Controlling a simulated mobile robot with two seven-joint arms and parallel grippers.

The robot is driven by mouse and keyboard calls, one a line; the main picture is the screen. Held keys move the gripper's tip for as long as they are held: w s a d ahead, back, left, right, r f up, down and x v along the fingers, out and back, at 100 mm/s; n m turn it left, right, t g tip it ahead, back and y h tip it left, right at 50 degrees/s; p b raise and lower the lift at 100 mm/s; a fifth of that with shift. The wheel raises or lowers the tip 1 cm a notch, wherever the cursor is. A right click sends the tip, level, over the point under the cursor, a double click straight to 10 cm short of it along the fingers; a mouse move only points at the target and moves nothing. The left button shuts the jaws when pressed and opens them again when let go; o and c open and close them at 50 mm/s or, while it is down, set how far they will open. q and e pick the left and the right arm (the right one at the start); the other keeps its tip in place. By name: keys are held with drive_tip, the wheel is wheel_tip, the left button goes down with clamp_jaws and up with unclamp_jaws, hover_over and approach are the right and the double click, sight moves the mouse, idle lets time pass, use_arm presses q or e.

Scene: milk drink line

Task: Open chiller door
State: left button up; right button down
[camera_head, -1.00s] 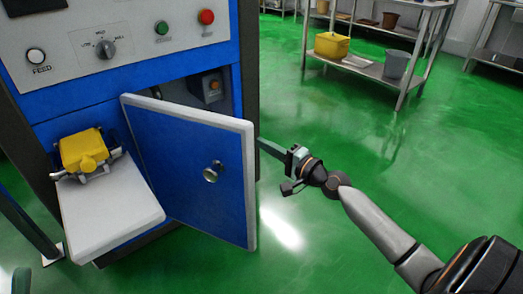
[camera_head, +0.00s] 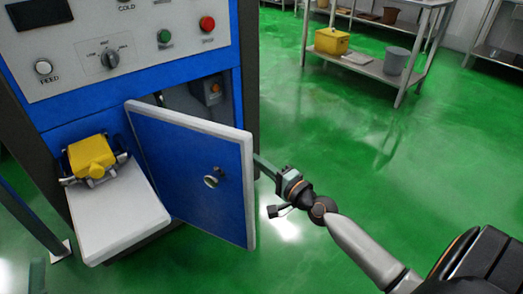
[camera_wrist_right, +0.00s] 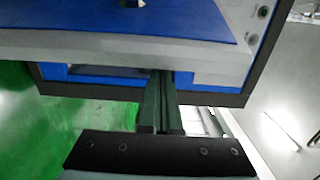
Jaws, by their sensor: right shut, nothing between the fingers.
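The chiller door (camera_head: 180,155) is a blue panel with a pale rim and a round metal knob (camera_head: 211,181). It stands partly open, its right edge swung out from the cabinet. My right gripper (camera_head: 262,168) is shut and empty at that edge, its fingertips partly hidden behind the rim. In the right wrist view, the shut fingers (camera_wrist_right: 160,90) reach past the door's pale edge (camera_wrist_right: 110,45) towards the inner side; contact is unclear. A small grey-green piece at the head view's lower left may be my left gripper (camera_head: 37,275); its jaws cannot be made out.
The blue machine (camera_head: 60,120) has a control panel (camera_head: 120,50) above the door. A pale shelf (camera_head: 118,210) with a yellow part (camera_head: 91,156) juts out left of the door. A metal rack (camera_head: 375,65) stands at the back. Green floor is free to the right.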

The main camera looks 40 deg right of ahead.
sight(250, 167)
drive_tip(key=a+p, duration=0.1)
drive_tip(key=s+a+m+h+p, duration=0.1)
drive_tip(key=p, duration=0.1)
drive_tip(key=s+a+h+p, duration=0.1)
drive_tip(key=p, duration=0.1)
drive_tip(key=shift+a+r, duration=0.2)
drive_tip(key=shift+r, duration=0.2)
use_arm(q)
drive_tip(key=w+a+f+n+g+y, duration=0.1)
drive_tip(key=w+f+n+g+y, duration=0.1)
drive_tip(key=f, duration=0.3)
drive_tip(key=w+a+f+n+g+y+p, duration=0.1)
drive_tip(key=w+f+n+g+y, duration=0.1)
drive_tip(key=f+y, duration=0.2)
drive_tip(key=shift+f+n+g+y, duration=0.3)
drive_tip(key=shift+f+y, duration=0.1)
drive_tip(key=shift+f, duration=0.25)
use_arm(e)
drive_tip(key=shift+m+h, duration=0.3)
drive_tip(key=a, duration=0.1)
drive_tip(key=s+a, duration=0.1)
drive_tip(key=a, duration=0.1)
drive_tip(key=s+a, duration=0.1)
drive_tip(key=shift+s+a+f, duration=0.1)
drive_tip(key=shift+a+f, duration=0.1)
drive_tip(key=shift+a, duration=0.05)
use_arm(q)
drive_tip(key=shift+w+d, duration=0.1)
use_arm(e)
drive_tip(key=shift+d, duration=0.1)
